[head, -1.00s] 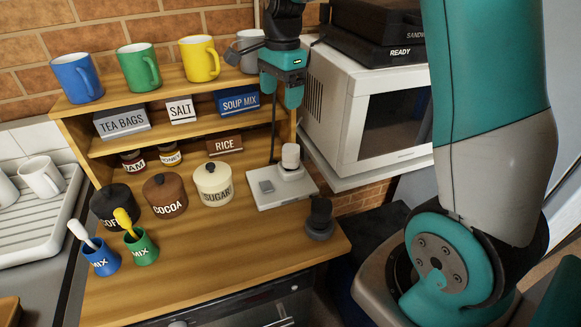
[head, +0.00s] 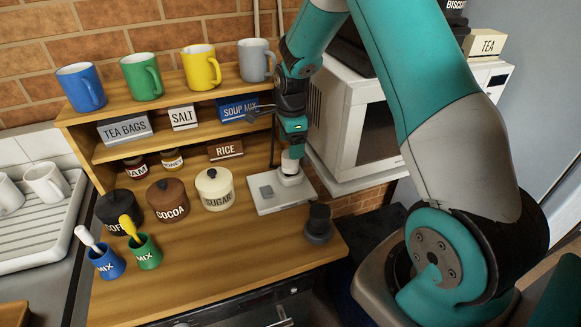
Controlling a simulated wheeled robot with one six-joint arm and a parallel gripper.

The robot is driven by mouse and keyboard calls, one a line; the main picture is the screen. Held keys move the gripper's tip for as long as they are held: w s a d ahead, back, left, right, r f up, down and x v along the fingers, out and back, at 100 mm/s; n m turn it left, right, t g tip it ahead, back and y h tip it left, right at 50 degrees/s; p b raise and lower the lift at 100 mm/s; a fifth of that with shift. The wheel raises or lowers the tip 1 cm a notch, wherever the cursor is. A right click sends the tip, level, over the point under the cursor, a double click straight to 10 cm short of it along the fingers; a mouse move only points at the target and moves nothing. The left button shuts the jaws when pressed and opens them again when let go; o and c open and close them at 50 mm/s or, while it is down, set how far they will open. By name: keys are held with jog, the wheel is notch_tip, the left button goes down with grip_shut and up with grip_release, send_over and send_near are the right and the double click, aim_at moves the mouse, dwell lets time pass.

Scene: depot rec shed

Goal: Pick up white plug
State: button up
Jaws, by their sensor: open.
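The white plug (head: 290,165) stands upright on a white plate with a grey switch (head: 276,195), at the back right of the wooden counter.
A dark round object (head: 319,222) stands at the counter's right edge. White, brown and dark jars (head: 214,190) stand left of the plate. A microwave (head: 350,130) is close on the right. Mugs (head: 258,62) line the top shelf. The counter's front middle is clear.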

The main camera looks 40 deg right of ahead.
aim_at(291, 163)
jog(key=shift+w+f+p, duration=0.1)
jog(key=shift+f+p, duration=0.8)
jog(key=shift+f, duration=1.5)
jog(key=c, duration=1)
jog(key=shift+r, duration=0.1)
